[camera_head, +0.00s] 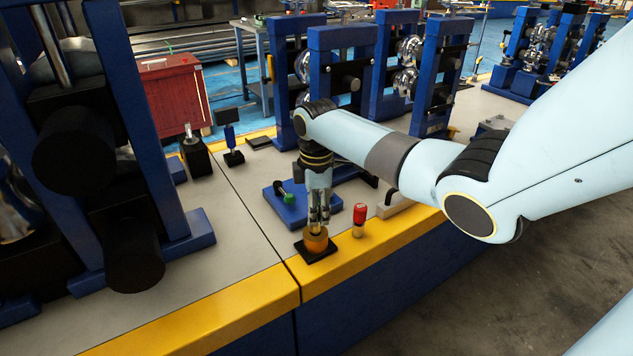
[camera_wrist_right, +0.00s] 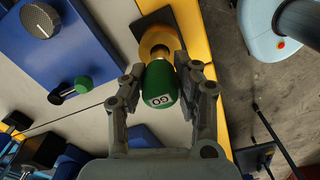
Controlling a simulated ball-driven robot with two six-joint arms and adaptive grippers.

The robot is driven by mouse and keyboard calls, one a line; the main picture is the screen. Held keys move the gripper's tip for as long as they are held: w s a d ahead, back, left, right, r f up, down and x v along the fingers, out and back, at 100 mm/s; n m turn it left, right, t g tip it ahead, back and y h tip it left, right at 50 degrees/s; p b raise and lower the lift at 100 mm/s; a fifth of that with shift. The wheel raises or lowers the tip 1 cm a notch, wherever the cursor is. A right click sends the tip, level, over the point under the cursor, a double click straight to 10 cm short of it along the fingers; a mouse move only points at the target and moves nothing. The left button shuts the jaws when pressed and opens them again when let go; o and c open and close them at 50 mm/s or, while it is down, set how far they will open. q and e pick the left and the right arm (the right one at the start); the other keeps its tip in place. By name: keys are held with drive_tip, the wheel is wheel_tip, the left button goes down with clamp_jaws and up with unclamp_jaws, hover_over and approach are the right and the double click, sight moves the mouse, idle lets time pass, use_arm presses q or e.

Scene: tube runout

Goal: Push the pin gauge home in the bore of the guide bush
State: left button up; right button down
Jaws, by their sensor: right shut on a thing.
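The pin gauge (camera_wrist_right: 160,84) has a green handle marked GO. My right gripper (camera_head: 319,215) points down above the guide bush, and in the right wrist view its fingers (camera_wrist_right: 160,88) are shut on the green handle. The guide bush (camera_head: 316,240) is a brass-coloured ring on a black square plate (camera_head: 312,256), near the yellow front edge of the bench. The bush also shows in the right wrist view (camera_wrist_right: 158,38), partly covered by the handle. The gauge lines up over the bush, but its pin and its depth in the bore are hidden. My left gripper is not in view.
A red-topped piece with a brass-coloured base (camera_head: 360,214) stands right of the bush. Behind it lies a blue plate (camera_head: 290,213) carrying a green-and-black knob (camera_head: 285,193). Blue roller stands (camera_head: 340,40) rise behind. The grey bench top left of the bush (camera_head: 245,225) is clear.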

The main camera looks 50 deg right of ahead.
sight(317, 234)
drive_tip(key=shift+f+b, duration=1.25)
drive_tip(key=shift+f, duration=0.65)
drive_tip(key=c, duration=0.9)
unclamp_jaws()
wheel_tip(317, 234, up, 12)
